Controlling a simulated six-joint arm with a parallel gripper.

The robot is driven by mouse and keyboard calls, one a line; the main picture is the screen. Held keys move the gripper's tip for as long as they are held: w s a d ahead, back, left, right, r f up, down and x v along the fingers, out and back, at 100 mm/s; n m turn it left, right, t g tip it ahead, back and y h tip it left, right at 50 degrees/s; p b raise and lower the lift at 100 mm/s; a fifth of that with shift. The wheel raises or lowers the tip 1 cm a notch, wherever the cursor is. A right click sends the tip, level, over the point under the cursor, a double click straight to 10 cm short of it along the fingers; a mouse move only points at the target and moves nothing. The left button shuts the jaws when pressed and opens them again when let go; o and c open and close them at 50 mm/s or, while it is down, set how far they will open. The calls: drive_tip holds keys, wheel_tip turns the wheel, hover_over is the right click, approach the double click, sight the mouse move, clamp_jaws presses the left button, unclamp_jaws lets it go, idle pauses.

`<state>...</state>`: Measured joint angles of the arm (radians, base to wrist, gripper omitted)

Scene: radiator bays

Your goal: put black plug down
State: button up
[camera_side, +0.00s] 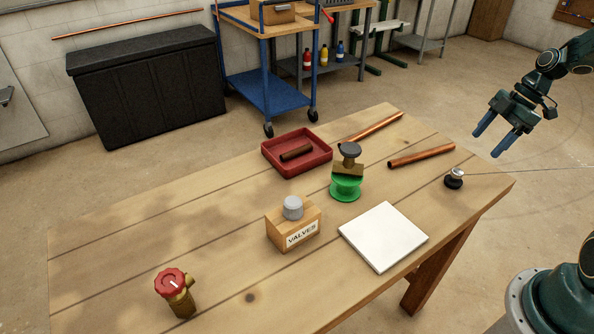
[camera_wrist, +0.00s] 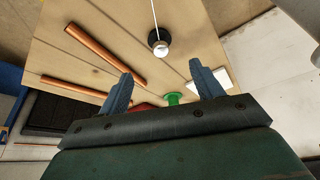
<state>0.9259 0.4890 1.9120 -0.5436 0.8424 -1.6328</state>
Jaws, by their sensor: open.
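The black plug (camera_side: 454,182) stands upright on the wooden table near its right corner. It has a silver top, and a thin line runs from it to the right. In the wrist view the plug (camera_wrist: 158,44) shows beyond the fingertips, with clear tabletop around it. My gripper (camera_side: 487,144) is open and empty, its two blue fingers apart. It is in the air up and to the right of the plug in the side view, not touching it. The open fingers also show in the wrist view (camera_wrist: 161,70).
Copper pipes (camera_side: 421,156) lie near the plug. A green stand (camera_side: 346,188) bears a brass valve with a dark knob. A white plate (camera_side: 384,237), a VALVES block (camera_side: 292,228), a red tray (camera_side: 268,152) and a red-handled valve (camera_side: 175,290) are further left.

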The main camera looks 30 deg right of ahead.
idle(0.3)
drive_tip(key=s+a+r+m+h, duration=0.25)
drive_tip(key=a+r+m, duration=0.25)
drive_tip(key=a+r, duration=0.85)
drive_tip(key=s+a+r+m+t+h, duration=0.1)
drive_tip(key=s+a+r+m+t, duration=0.2)
drive_tip(key=s+a+m, duration=0.4)
drive_tip(key=shift+s+a+m+t, duration=0.3)
drive_tip(key=shift+s+a, duration=1.85)
drive_tip(key=shift+a, duration=0.2)
drive_tip(key=shift+h, duration=0.25)
